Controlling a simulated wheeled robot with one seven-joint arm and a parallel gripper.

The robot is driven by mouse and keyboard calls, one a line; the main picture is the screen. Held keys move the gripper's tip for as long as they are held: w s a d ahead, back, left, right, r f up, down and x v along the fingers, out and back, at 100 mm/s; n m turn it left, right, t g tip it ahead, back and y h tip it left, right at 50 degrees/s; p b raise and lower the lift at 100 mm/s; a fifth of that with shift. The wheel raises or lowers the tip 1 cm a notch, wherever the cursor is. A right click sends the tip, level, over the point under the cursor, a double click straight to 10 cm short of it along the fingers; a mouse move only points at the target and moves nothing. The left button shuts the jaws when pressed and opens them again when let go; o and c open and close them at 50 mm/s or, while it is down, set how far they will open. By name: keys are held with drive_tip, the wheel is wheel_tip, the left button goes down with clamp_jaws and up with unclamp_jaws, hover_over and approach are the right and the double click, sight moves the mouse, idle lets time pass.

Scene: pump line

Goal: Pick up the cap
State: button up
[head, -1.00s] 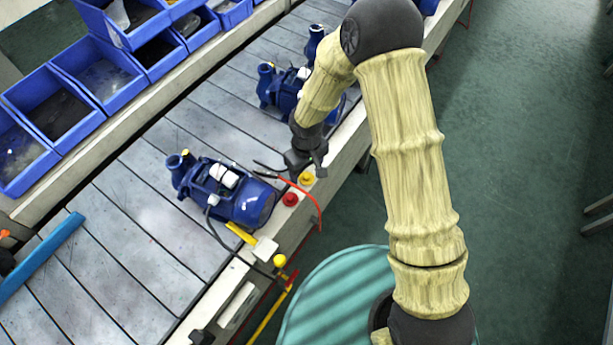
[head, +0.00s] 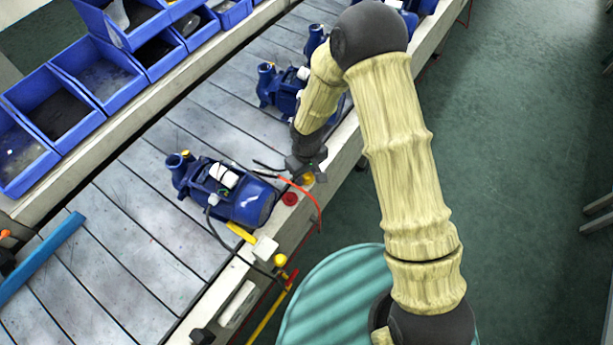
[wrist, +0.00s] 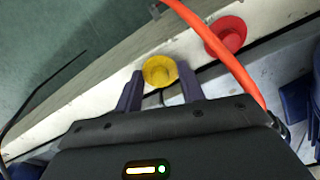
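A small round yellow cap (head: 308,178) sits on the pale rail along the conveyor's near edge. In the wrist view, the yellow cap (wrist: 160,71) lies between the tips of my two dark fingers. My gripper (head: 306,170) is over it, pointing down, and partly hides it in the head view. In the wrist view my gripper (wrist: 160,84) is open, with a finger on each side of the cap and narrow gaps. A similar red cap (head: 290,199) sits beside it on the rail and also shows in the wrist view (wrist: 226,35).
A red-orange cable (wrist: 222,52) runs close by on the right in the wrist view. A blue pump (head: 230,192) stands on the conveyor, with other pumps behind. Blue bins (head: 100,75) line the far side. A teal drum (head: 340,295) stands in front.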

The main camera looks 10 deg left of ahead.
sight(307, 175)
idle(0.3)
wheel_tip(307, 175, up, 10)
idle(0.5)
idle(0.4)
drive_tip(key=w+d+f+m, duration=0.2)
drive_tip(key=d+f+m, duration=0.1)
drive_tip(key=d, duration=0.5)
drive_tip(key=w+d+f+m, duration=0.3)
drive_tip(key=d+f, duration=0.2)
drive_tip(key=d, duration=0.4)
drive_tip(key=w+d+f+m, duration=0.2)
drive_tip(key=d+f+m, duration=0.2)
drive_tip(key=d, duration=0.4)
drive_tip(key=shift+w+d+f, duration=0.2)
drive_tip(key=shift+w+f, duration=0.05)
drive_tip(key=shift+f, duration=0.2)
drive_tip(key=shift+s+d, duration=0.1)
